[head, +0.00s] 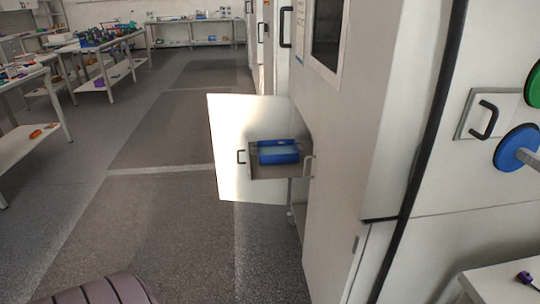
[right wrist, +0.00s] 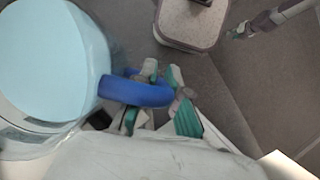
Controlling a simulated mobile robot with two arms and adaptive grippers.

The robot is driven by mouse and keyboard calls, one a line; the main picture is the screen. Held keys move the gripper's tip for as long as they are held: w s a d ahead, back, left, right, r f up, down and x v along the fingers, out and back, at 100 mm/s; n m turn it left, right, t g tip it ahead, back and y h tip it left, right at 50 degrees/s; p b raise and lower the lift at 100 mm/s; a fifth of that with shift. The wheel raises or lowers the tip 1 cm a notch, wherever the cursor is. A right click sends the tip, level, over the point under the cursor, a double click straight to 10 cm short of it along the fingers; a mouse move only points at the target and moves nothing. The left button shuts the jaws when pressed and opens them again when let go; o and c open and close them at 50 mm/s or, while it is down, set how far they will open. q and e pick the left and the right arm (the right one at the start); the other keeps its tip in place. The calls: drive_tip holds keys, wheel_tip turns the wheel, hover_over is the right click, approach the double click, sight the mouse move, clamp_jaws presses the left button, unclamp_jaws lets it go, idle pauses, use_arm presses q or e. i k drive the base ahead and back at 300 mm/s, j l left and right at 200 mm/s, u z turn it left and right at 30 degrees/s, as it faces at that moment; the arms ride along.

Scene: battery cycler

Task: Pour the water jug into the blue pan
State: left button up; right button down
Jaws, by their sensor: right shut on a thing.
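The blue pan (head: 278,153) sits in a small open compartment on the side of the tall white cabinet in the head view. The water jug (right wrist: 52,65) fills the left of the right wrist view, a clear round vessel with light blue water and a blue handle (right wrist: 138,92). My right gripper (right wrist: 162,78) is shut on that handle. The jug and right gripper are not in the head view. What looks like my left gripper (right wrist: 240,32) is small and blurred at upper right in the right wrist view; its fingers are unclear.
A white door (head: 238,120) stands open beside the pan. The tall white cabinet (head: 350,150) fills the right. Blue and green round knobs and a black handle (head: 484,119) are at far right. Benches (head: 95,45) stand at left. The grey floor (head: 160,220) between is clear.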

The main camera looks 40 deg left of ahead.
sight(278, 151)
drive_tip(key=u, duration=0.95)
